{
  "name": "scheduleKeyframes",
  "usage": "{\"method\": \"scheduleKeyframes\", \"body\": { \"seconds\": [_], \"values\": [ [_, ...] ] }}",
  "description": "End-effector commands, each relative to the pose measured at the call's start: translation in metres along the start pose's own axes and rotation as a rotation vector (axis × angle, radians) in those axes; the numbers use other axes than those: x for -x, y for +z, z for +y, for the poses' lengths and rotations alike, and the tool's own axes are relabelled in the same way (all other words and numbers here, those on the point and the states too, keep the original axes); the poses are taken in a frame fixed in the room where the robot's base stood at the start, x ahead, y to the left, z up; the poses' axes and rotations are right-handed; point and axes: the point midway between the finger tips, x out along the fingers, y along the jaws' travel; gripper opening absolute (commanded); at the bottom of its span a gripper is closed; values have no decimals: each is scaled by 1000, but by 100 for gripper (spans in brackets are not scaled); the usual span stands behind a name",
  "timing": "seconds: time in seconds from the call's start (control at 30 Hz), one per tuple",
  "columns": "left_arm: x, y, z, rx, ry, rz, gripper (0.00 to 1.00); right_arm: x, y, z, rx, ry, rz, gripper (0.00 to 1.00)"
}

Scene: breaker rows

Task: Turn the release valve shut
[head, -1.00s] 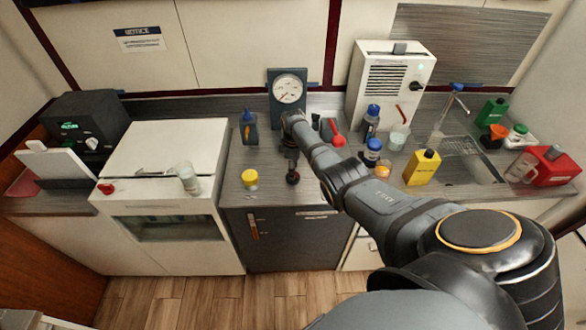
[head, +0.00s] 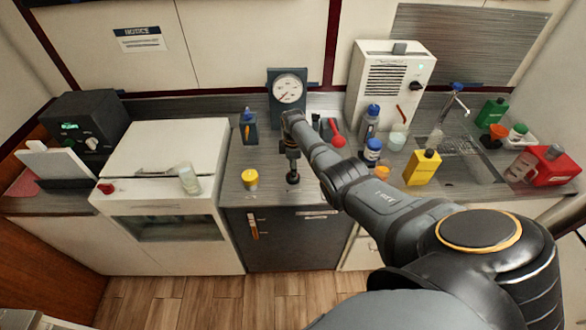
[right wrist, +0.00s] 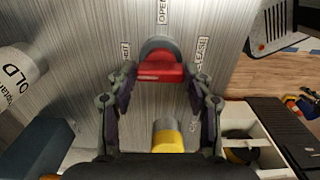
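The release valve has a red handle on a round grey base and shows in the right wrist view (right wrist: 162,72). Labels around it read OPEN above and RELEASE to the right, with a partly covered one, seemingly SHUT, to the left. In the head view the valve (head: 293,178) is a small dark round thing on the counter. My right gripper (head: 292,158) points down just above it. In the right wrist view its fingers (right wrist: 163,76) are apart, one on each side of the red handle. Contact cannot be told. My left gripper is not in view.
A white box appliance (head: 160,150) stands at the left. The counter's front edge is close.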

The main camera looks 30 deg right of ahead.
Motion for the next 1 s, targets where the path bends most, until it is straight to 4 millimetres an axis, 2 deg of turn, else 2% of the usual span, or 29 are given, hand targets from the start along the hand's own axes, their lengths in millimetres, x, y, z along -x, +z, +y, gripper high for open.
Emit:
{"method": "scheduleKeyframes", "body": {
  "seconds": [0.03,0.1,0.13,0.4,0.53,0.63,0.9,1.0],
  "values": [
    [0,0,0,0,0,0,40,0,0,0,0,1,0,61],
    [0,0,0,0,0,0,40,0,0,0,-1,0,0,70],
    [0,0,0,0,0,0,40,0,0,0,-1,0,0,72],
    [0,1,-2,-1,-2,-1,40,0,0,0,-2,-1,-1,72],
    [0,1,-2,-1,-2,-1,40,9,0,1,-3,1,0,72],
    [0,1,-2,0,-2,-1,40,26,0,1,-2,4,0,72],
    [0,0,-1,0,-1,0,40,93,0,1,-2,3,0,72],
    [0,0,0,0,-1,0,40,108,0,1,-2,2,0,72]
  ]
}}
